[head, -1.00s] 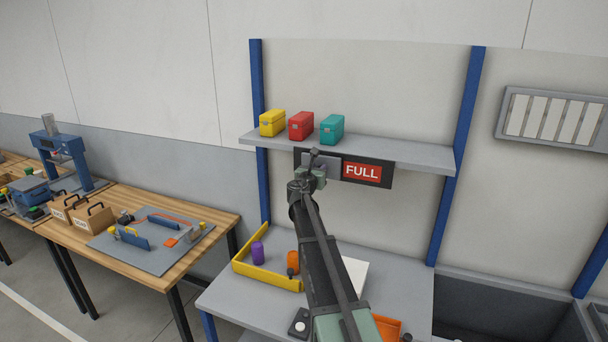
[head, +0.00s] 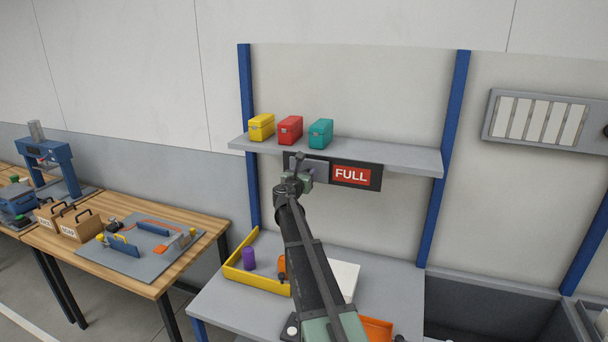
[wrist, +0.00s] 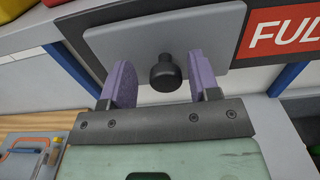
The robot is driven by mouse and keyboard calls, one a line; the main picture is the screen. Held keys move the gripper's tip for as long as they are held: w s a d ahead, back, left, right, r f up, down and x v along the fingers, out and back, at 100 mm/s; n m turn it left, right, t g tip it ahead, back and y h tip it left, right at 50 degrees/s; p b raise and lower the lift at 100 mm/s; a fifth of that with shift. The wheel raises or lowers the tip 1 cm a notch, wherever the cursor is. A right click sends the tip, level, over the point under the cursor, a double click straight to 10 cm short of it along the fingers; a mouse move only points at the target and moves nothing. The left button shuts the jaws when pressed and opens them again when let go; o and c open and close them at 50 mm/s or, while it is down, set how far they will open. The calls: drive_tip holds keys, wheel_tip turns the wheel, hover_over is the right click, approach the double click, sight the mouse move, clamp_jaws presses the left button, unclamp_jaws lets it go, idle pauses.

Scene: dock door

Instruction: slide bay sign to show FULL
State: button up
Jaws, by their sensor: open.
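The bay sign (head: 374,177) is a dark board under the shelf's front edge. Its red panel with white FULL lettering shows on the right, and also in the wrist view (wrist: 281,31). A grey sliding cover (head: 318,168) sits over the left part of the board. In the wrist view the cover (wrist: 218,22) carries a round black knob (wrist: 166,74). My gripper (wrist: 158,82) is open, with a purple finger on each side of the knob and a gap to each. In the head view my gripper (head: 297,172) is in front of the cover and hides part of it.
Yellow (head: 261,127), red (head: 290,130) and teal (head: 320,133) boxes stand on the shelf (head: 400,156) above the sign. Below are a grey table with a yellow tray (head: 258,280) and an orange bin (head: 376,329). A wooden bench (head: 150,288) stands left.

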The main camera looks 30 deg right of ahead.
drive_tip(key=v, duration=1)
drive_tip(key=shift+a, duration=0.2)
drive_tip(key=shift+s, duration=0.15)
drive_tip(key=s+a+f+m+g+y+b, duration=0.1)
drive_tip(key=s+a+f+m+g+y, duration=0.2)
drive_tip(key=s+f+m, duration=0.55)
drive_tip(key=s+a+f+m+g+y+b, duration=0.15)
drive_tip(key=s+f+m+g, duration=0.35)
drive_tip(key=m, duration=0.6)
drive_tip(key=s+a+f+m+g+y+b, duration=0.1)
drive_tip(key=s+a+f+m+y+b, duration=0.1)
drive_tip(key=a, duration=0.6)
drive_tip(key=s+a+f+m+g+y+b, duration=0.1)
drive_tip(key=s+a+f+y, duration=0.3)
drive_tip(key=s+a, duration=0.5)
drive_tip(key=s+a+f+m+g+y+b, duration=0.1)
drive_tip(key=s+a+f+m+y+b, duration=0.2)
drive_tip(key=s+a+f, duration=0.2)
drive_tip(key=a+f, duration=0.1)
drive_tip(key=a, duration=0.2)
drive_tip(key=shift+a+f+y, duration=0.25)
drive_tip(key=shift+y, duration=0.1)
